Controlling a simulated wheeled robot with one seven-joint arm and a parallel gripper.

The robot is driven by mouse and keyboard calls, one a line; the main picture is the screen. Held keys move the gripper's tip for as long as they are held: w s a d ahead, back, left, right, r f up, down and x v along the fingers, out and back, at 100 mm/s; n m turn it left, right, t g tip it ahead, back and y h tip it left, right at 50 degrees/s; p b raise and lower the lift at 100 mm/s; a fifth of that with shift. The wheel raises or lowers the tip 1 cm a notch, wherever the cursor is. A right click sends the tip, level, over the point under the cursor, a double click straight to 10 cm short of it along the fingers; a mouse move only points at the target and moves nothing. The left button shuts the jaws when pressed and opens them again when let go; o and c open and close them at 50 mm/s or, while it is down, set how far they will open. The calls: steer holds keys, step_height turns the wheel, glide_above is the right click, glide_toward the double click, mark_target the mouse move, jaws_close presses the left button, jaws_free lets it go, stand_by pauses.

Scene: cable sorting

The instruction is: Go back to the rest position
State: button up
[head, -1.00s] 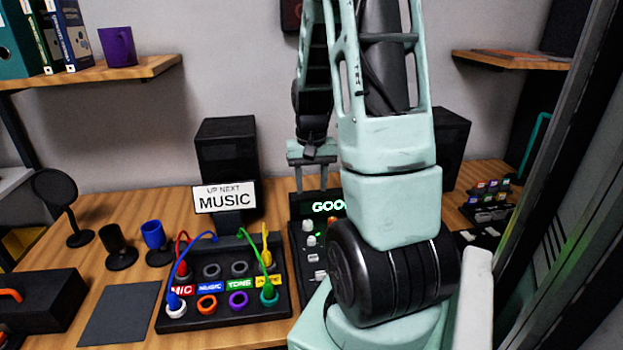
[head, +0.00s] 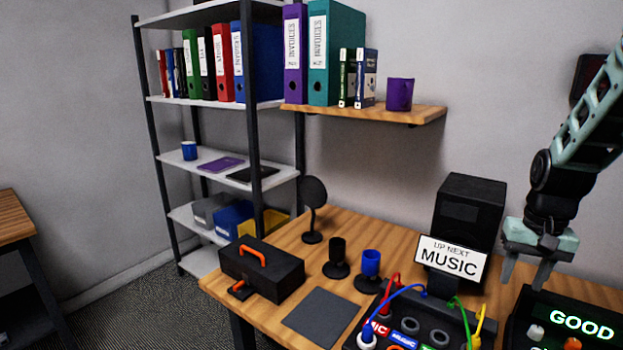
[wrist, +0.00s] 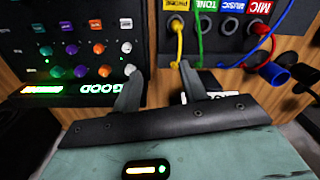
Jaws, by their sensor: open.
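My gripper (head: 524,272) is open and empty in the head view, at the right, pointing down above the desk between the sign and the mixer. In the wrist view its two fingers (wrist: 160,90) stand apart with nothing between them. The patch box (head: 437,330) is at the bottom of the head view, with red, blue, green and yellow cables in it; its lower part is cut off. The mixer (head: 560,318) shows a lit "GOOD" display. The sign (head: 451,262) reads "UP NEXT MUSIC".
A black speaker (head: 467,215) stands behind the sign. A black toolbox (head: 262,272), a dark mat (head: 321,316), two cup-like holders (head: 371,265) and a round microphone (head: 314,195) are on the desk's left. A shelf rack (head: 205,160) and wall shelf (head: 430,112) hold binders and a purple mug (head: 400,93).

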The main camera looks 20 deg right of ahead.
steer(key=a+r+n, duration=0.2)
steer(key=a+n, duration=0.6)
steer(key=a, duration=1.6)
steer(key=s+a+r+n, duration=0.1)
steer(key=s+a+n, duration=0.6)
steer(key=s+a, duration=0.5)
steer(key=shift+a, duration=1.05)
steer(key=shift+s, duration=0.1)
steer(key=shift+c, duration=0.6)
steer(key=shift+d, duration=0.1)
